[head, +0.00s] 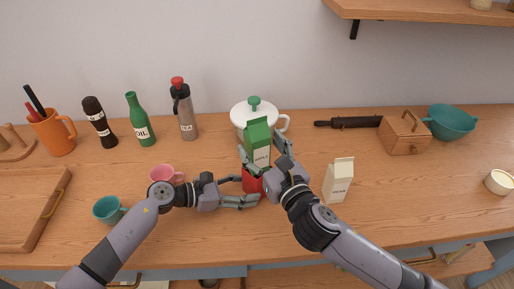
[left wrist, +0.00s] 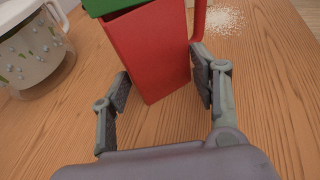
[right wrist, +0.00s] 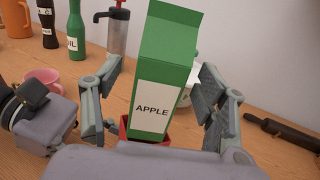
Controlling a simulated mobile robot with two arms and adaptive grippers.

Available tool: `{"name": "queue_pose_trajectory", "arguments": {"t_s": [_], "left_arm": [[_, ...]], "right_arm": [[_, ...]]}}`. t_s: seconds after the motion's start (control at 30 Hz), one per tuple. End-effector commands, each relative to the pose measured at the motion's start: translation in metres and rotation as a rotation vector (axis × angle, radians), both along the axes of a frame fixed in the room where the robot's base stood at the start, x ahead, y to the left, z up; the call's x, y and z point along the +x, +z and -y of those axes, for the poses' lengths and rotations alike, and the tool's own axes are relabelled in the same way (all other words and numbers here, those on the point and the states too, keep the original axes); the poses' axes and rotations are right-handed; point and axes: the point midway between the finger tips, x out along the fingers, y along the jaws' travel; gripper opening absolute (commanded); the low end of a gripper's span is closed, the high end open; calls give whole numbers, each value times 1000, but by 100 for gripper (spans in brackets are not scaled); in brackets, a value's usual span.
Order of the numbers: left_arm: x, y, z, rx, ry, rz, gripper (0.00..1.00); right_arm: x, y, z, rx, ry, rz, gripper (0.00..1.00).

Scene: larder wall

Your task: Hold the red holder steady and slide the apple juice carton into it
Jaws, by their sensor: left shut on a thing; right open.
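The green apple juice carton (head: 258,133) stands upright with its lower end in the mouth of the red holder (head: 251,184). In the right wrist view the carton (right wrist: 165,65) shows its APPLE label, with the holder's rim (right wrist: 124,130) around its base. How deep it sits is hard to tell. My left gripper (head: 248,189) is shut on the holder, which also shows in the left wrist view (left wrist: 150,55) with its handle at the right. My right gripper (head: 262,150) is open, with one finger on each side of the carton and gaps beside it.
A white lidded pot (head: 241,112) stands close behind the carton. A cream carton (head: 338,180) stands to the right. A pink cup (head: 165,172) and a teal cup (head: 107,209) are near my left arm. White grains (left wrist: 222,20) lie by the holder.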

Motion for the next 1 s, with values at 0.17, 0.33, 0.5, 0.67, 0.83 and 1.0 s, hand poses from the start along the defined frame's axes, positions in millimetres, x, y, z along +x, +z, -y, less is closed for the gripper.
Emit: {"name": "queue_pose_trajectory", "arguments": {"t_s": [0.17, 0.33, 0.5, 0.67, 0.83, 1.0], "left_arm": [[0, 1, 0, -1, -1, 1, 41], [0, 0, 0, -1, 0, 0, 41], [0, 0, 0, -1, 0, 0, 41], [0, 0, 0, -1, -1, 1, 41], [0, 0, 0, -1, -1, 1, 41], [0, 0, 0, -1, -1, 1, 41]], "right_arm": [[24, 1, -8, 2, -1, 2, 67], [29, 1, -10, 0, 0, 1, 67], [28, 1, -10, 0, 0, 1, 64], [28, 1, -10, 0, 0, 0, 53], [28, 0, -10, 0, 0, 0, 42], [28, 0, -10, 0, 0, 0, 31]]}}
